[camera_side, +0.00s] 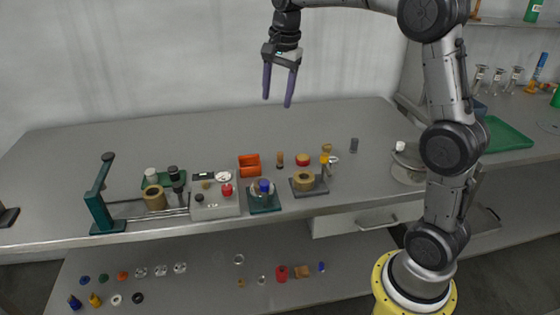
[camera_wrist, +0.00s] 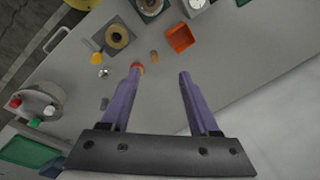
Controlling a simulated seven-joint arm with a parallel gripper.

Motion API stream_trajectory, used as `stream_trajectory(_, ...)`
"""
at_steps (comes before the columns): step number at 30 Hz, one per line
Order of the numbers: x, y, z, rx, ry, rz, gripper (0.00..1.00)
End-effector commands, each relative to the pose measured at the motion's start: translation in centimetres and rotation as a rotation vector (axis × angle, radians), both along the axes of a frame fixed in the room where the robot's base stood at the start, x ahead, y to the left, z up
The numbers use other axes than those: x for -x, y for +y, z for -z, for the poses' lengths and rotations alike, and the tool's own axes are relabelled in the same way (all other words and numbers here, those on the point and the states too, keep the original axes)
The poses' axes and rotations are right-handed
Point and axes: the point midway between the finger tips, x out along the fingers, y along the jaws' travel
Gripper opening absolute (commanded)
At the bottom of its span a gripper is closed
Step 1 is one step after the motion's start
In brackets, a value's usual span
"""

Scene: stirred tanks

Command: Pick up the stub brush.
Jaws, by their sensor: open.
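A small upright piece with a tan top and a dark lower part (camera_side: 280,159) stands on the bench just right of the orange bin; it looks like the stub brush, though it is too small to be sure. In the wrist view it shows as a brown oval (camera_wrist: 154,57) just beyond the fingertips, between them in the picture. My gripper (camera_side: 277,100) is open and empty, pointing down high above the bench. Its two purple fingers also show in the wrist view (camera_wrist: 160,72), the left tip overlapping the red round piece.
The orange bin (camera_side: 250,166) is left of the piece, a red-topped round piece (camera_side: 302,160) right of it. In front are a teal stand with a blue knob (camera_side: 264,187) and a brass ring on a plate (camera_side: 304,181). A grey cylinder (camera_side: 354,145) stands further right. The back bench is clear.

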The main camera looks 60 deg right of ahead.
Motion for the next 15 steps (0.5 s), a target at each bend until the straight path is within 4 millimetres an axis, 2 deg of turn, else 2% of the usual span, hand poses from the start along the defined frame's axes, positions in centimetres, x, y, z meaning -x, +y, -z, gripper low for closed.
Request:
stream_trajectory(1,-1.3,-1.6,1.9,-0.012,0.033,0.038,0.61)
stream_trajectory(3,-2.5,-3.4,4.0,-0.024,0.067,0.069,0.61)
stream_trajectory(6,-3.4,-5.4,6.8,-0.038,0.108,0.100,0.61)
stream_trajectory(9,-3.3,-6.6,9.1,-0.054,0.148,0.121,0.61)
stream_trajectory(15,-2.9,-7.5,11.4,-0.064,0.172,0.140,0.61)
